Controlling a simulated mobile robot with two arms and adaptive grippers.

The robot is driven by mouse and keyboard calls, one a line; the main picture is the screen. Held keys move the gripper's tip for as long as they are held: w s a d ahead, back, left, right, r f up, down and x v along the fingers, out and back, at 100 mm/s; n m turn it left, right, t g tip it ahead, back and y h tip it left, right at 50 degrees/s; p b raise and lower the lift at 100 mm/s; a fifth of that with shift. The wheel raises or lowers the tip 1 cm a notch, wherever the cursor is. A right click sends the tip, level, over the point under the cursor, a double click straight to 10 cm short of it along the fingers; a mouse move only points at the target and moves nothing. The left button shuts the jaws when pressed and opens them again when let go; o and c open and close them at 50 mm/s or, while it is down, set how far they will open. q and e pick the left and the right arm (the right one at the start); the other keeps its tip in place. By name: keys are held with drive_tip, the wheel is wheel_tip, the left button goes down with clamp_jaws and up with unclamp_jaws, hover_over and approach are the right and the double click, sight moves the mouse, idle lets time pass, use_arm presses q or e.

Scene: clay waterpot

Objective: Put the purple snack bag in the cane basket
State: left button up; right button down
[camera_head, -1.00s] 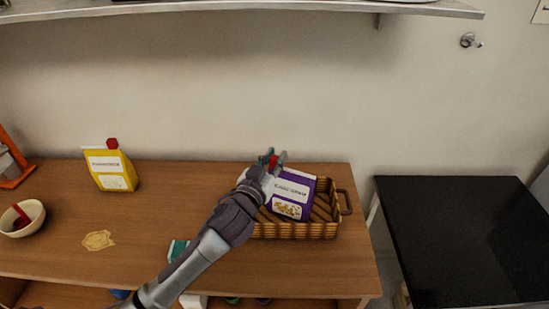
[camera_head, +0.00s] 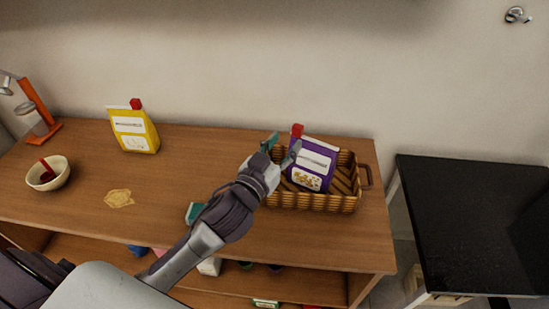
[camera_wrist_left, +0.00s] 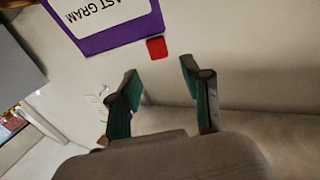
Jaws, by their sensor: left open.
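The purple snack bag (camera_head: 313,165) has a white label and a red clip at its top. It stands inside the cane basket (camera_head: 318,202), leaning a little, in the head view. The woven basket rests on the wooden table's right end. My left gripper (camera_head: 283,147) is open beside the bag's upper left, with a visible gap to it. In the left wrist view my open left gripper (camera_wrist_left: 160,75) has nothing between its fingers, and the purple bag (camera_wrist_left: 115,35) with its red clip shows beyond the fingertips. My right gripper is not in view.
A yellow snack bag (camera_head: 134,130) stands at the back left of the wooden table (camera_head: 90,165). A bowl (camera_head: 48,175) with a red-handled item, a flat tan piece (camera_head: 119,198) and an orange stand (camera_head: 40,108) are left. A black-topped surface (camera_head: 470,215) stands right.

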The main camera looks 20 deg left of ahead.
use_arm(q)
drive_tip(key=shift+s+a+b, duration=0.15)
drive_tip(key=shift+s+b, duration=0.05)
drive_tip(key=shift+s, duration=0.95)
drive_tip(key=shift+s+a+b, duration=0.1)
drive_tip(key=shift+s+b, duration=0.05)
drive_tip(key=shift+s, duration=0.95)
